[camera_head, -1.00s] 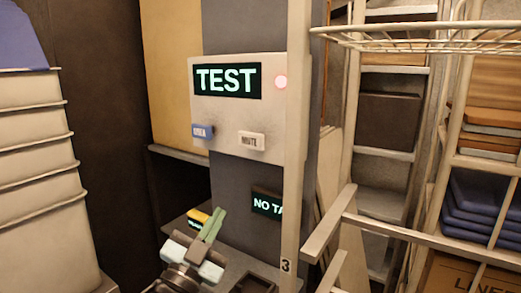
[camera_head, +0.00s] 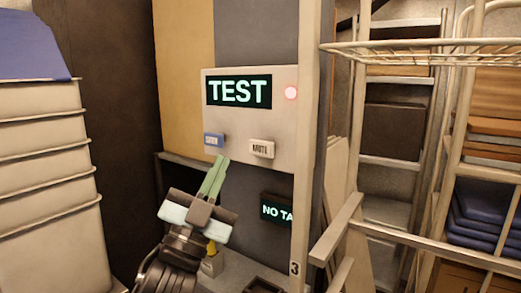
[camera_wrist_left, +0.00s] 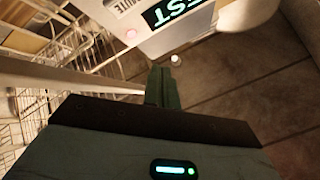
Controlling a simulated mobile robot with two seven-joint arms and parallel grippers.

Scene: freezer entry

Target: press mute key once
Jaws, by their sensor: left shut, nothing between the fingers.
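The white MUTE key (camera_head: 261,148) sits on the lower right of a pale control panel (camera_head: 235,112). The panel's display (camera_head: 239,91) reads TEST, and a blue key (camera_head: 214,140) is to the left of the MUTE key. My left gripper (camera_head: 219,162) is shut and empty, its green fingers pointing up just below the panel, left of and lower than the MUTE key. The MUTE key also shows at the top of the left wrist view (camera_wrist_left: 124,5), with the shut fingers (camera_wrist_left: 161,75) apart from it. My right gripper is in neither view.
A second display (camera_head: 276,211) is lower on the column. A pale upright post (camera_head: 307,140) stands right of the panel, with a wire rack (camera_head: 430,50) beyond. Stacked pale bins (camera_head: 45,180) are at left.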

